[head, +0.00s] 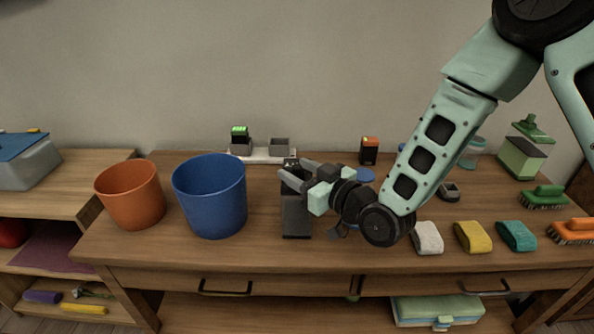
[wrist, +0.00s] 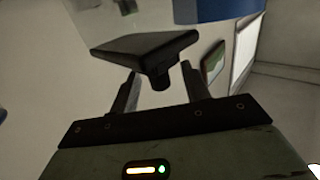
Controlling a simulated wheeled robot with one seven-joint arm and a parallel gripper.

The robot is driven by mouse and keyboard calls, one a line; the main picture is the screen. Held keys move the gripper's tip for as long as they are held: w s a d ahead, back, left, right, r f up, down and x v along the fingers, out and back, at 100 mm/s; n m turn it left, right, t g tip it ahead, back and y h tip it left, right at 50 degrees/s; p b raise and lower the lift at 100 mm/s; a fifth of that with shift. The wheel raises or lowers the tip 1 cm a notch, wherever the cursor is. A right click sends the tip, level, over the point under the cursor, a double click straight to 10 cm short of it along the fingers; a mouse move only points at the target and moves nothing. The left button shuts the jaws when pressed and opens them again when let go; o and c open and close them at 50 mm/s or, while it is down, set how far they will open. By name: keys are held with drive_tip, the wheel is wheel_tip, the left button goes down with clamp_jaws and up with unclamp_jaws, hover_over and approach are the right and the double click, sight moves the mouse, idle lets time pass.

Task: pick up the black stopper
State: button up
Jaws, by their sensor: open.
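A tall dark container (head: 296,218) stands on the table, right of the blue bucket. My gripper (head: 293,170) reaches in from the right, its two grey fingers at the container's top. In the wrist view the container (wrist: 140,46) shows as a dark block, and a short black knob, which looks like the black stopper (wrist: 160,81), sticks out of it towards me. My gripper (wrist: 160,74) is open, one finger on either side of the knob. I cannot tell whether either finger touches it. In the head view the fingers partly hide the container's top.
The blue bucket (head: 211,200) stands close on the left, with an orange pot (head: 131,196) beyond it. A white rack (head: 262,156) is behind. White (head: 428,238), yellow (head: 473,237) and teal (head: 517,236) sponges lie at the right. The table front before the container is clear.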

drive_tip(key=shift+w+a, duration=0.3)
drive_tip(key=shift+w, duration=0.05)
drive_tip(key=c, duration=1)
clamp_jaws()
